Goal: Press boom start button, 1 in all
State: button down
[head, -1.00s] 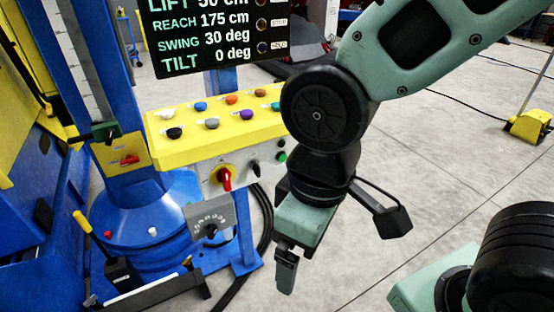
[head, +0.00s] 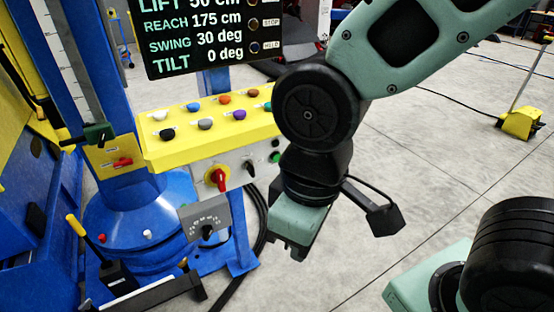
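A yellow control box (head: 170,152) stands left of my arm. Its top carries several coloured mushroom buttons, among them white (head: 160,115), black (head: 166,134), blue (head: 193,107), grey (head: 205,124), orange (head: 224,99) and purple (head: 239,115). A green button (head: 275,157) with a black one (head: 275,144) above it sits on the front face, close to my arm. The labels are too small to read, so I cannot tell which is boom start. My gripper (head: 297,251) hangs right of and below the box, apart from it. Its fingers are mostly hidden behind its body.
A display board (head: 205,35) stands behind the box. A blue column and base (head: 140,215) are at left. Open concrete floor lies right.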

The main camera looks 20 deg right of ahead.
aim_at(276, 157)
jog(key=i+z, duration=0.25)
jog(key=z, duration=0.2)
jog(key=i+j+z, duration=0.15)
jog(key=z, duration=0.3)
